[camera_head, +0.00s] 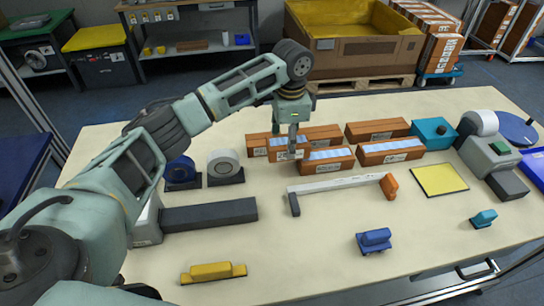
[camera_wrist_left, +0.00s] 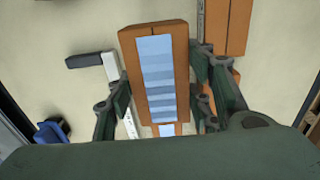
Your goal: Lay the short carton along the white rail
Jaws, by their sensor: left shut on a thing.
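My left gripper (camera_head: 292,148) points down among the orange-brown cartons at the middle of the table. In the left wrist view, its fingers (camera_wrist_left: 160,108) are shut on an orange-brown carton (camera_wrist_left: 127,50) with a pale blue striped top. The head view does not clearly show whether this carton is raised. Other cartons lie close by, one at the back right (camera_head: 377,130) and one with a pale blue top at the right (camera_head: 390,152). The white rail (camera_head: 335,184) lies in front of the cartons, with a dark end piece at left and an orange piece (camera_head: 389,186) at right. My right gripper is out of view.
Tape rolls (camera_head: 223,163) stand left of the cartons. A dark bar (camera_head: 210,214) lies at the left. A yellow pad (camera_head: 439,180) and a grey device (camera_head: 488,152) are at the right. Yellow (camera_head: 213,272) and blue (camera_head: 374,240) pieces lie in front. Bare table surrounds the rail's front.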

